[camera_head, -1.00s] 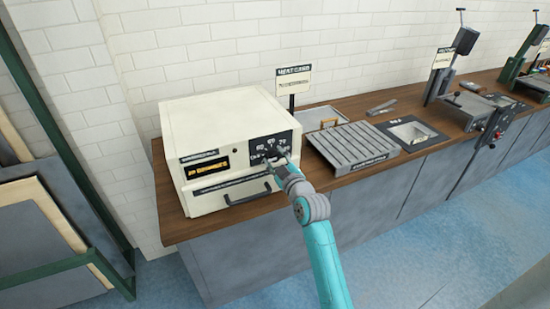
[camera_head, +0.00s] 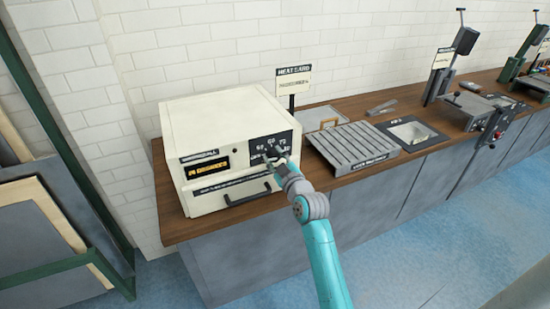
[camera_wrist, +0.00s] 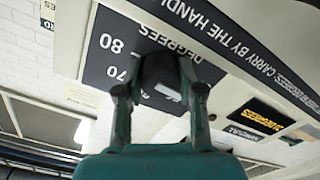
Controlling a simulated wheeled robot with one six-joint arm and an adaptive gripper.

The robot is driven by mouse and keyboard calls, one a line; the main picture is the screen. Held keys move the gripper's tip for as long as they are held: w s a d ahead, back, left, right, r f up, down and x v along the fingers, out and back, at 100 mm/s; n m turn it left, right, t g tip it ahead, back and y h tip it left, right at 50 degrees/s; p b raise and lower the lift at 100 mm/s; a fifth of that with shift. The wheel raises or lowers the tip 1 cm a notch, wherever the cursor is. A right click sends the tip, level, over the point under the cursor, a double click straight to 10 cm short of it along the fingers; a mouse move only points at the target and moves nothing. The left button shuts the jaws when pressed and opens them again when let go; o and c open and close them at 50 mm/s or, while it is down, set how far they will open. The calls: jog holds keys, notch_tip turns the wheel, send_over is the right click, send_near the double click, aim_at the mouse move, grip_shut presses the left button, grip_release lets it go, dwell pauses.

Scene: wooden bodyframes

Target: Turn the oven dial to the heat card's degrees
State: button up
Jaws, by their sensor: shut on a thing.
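The oven is a cream box (camera_head: 215,110) on the counter, with a dark dial panel (camera_head: 257,142) on its front. The panel also shows upside down in the wrist view (camera_wrist: 104,42), with 70, 80 and DEGREES readable. My gripper (camera_head: 280,160) is at the panel, shut on the dark dial (camera_wrist: 160,70), which sits between its fingers. The fingers and arm hide part of the dial. The oven's yellow-lit display (camera_head: 209,170) ends in DEGREES; its digits are too blurred to read surely. The heat card (camera_head: 293,82) stands behind the oven; its small text is unreadable.
A dark handle (camera_head: 247,197) juts from the oven front below the display. A ribbed grey rack (camera_head: 352,147) stands right of the oven, close to my arm. Clear floor lies before the counter (camera_head: 380,190).

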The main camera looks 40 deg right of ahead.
jog(key=m, duration=0.7)
jog(key=shift+m, duration=0.4)
jog(key=m, duration=1.2)
jog(key=shift+m, duration=0.3)
jog(key=m, duration=0.5)
jog(key=shift+f, duration=0.1)
jog(key=shift+m, duration=0.3)
jog(key=o, duration=0.9)
jog(key=shift+c, duration=0.2)
